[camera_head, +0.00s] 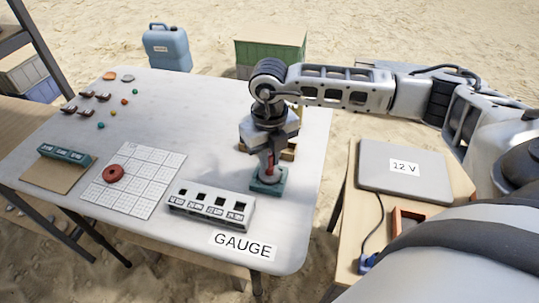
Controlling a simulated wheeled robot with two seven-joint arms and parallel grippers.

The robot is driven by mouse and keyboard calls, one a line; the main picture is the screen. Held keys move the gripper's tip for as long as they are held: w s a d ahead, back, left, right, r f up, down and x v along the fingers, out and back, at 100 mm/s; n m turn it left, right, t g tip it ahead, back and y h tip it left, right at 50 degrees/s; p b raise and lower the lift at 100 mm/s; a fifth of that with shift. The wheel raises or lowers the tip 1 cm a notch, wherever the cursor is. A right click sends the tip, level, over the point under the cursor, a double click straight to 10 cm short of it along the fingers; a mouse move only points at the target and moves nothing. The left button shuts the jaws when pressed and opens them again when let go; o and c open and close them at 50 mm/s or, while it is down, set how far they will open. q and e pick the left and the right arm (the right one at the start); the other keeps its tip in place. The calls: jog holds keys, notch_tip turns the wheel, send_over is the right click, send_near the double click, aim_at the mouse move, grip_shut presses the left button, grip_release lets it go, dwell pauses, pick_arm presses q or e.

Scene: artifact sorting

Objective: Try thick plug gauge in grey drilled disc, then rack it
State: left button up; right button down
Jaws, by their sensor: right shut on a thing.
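My right gripper (268,160) points down at the right part of the table and is shut on a slim piece with red on it. The piece looks like the thick plug gauge, but the fingers hide most of it. Its lower end is at a small teal block (268,187); I cannot tell whether it is inserted. A small grey disc (127,78) lies at the far left; whether it is drilled is too small to tell. A grey rack (210,207) with several square openings stands at the front, behind the GAUGE label (243,245). My left gripper is out of view.
A red ring-shaped disc (114,173) lies on a white grid sheet (136,197). A teal slotted block (66,153) stands on a brown mat (45,178). Small coloured pieces lie at the back left. Wooden blocks (289,152) stand beside my right gripper. The table's middle is clear.

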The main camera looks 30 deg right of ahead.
jog(key=shift+r, duration=0.1)
jog(key=shift+r+p, duration=1.75)
jog(key=shift+r, duration=0.7)
